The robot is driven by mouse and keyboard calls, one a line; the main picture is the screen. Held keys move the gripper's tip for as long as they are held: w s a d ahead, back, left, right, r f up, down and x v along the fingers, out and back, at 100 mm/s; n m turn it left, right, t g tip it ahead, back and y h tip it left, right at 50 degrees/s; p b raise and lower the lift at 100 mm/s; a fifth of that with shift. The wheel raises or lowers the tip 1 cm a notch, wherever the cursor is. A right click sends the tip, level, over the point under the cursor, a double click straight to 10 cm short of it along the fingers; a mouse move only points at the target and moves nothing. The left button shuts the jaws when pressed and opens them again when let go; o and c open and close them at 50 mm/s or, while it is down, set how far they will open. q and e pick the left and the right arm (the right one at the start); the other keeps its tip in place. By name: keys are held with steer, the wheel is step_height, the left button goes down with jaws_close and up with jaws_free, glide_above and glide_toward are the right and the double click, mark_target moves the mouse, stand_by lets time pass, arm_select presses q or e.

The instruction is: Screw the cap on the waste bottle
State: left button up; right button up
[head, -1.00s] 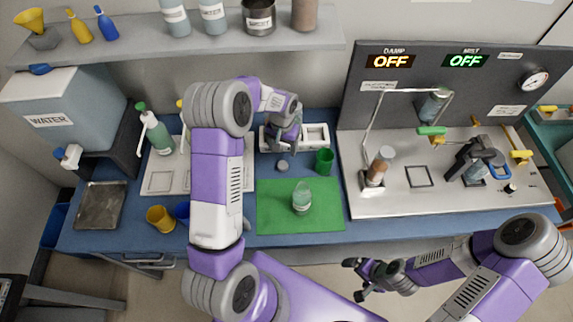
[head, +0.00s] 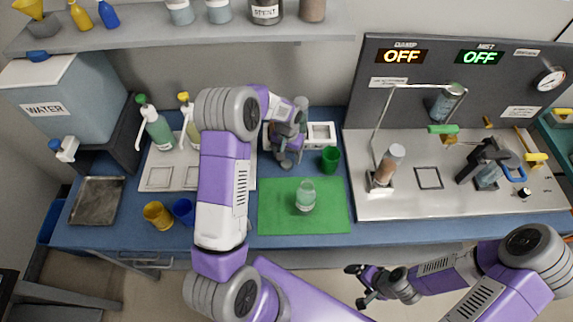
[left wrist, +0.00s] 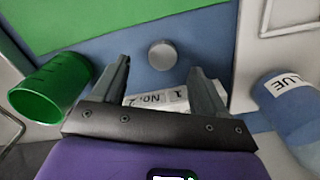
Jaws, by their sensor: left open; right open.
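A small bottle with pale green contents (head: 305,199) stands upright on a green mat (head: 332,220); I cannot read a label on it. A round grey cap (left wrist: 162,54) lies on the blue bench top, shown in the left wrist view beyond and roughly between my left fingertips. In the head view my left gripper hides the cap. My left gripper (head: 287,163) points down behind the mat, open and empty; its two fingers (left wrist: 158,75) show apart in the left wrist view. My right gripper (head: 366,287) is open and empty in front of the bench.
A green cup (head: 329,160) stands right of my left gripper, near a white holder (head: 320,131). A bottle labelled BLUE (left wrist: 290,100) is at the right of the left wrist view. Yellow (head: 158,216) and blue (head: 184,211) cups stand at the left front. A metal station (head: 400,205) fills the right.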

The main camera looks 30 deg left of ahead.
mark_target(286, 164)
arm_select(q)
steer(key=shift+f, duration=0.1)
steer(key=f, duration=0.5)
steer(key=shift+a+f, duration=0.1)
steer(key=shift+a, duration=0.15)
steer(key=shift+c, duration=0.5)
steer(key=c, duration=1)
steer(key=shift+c, duration=0.2)
step_height(286, 164, up, 10)
steer(key=shift+p, duration=0.3)
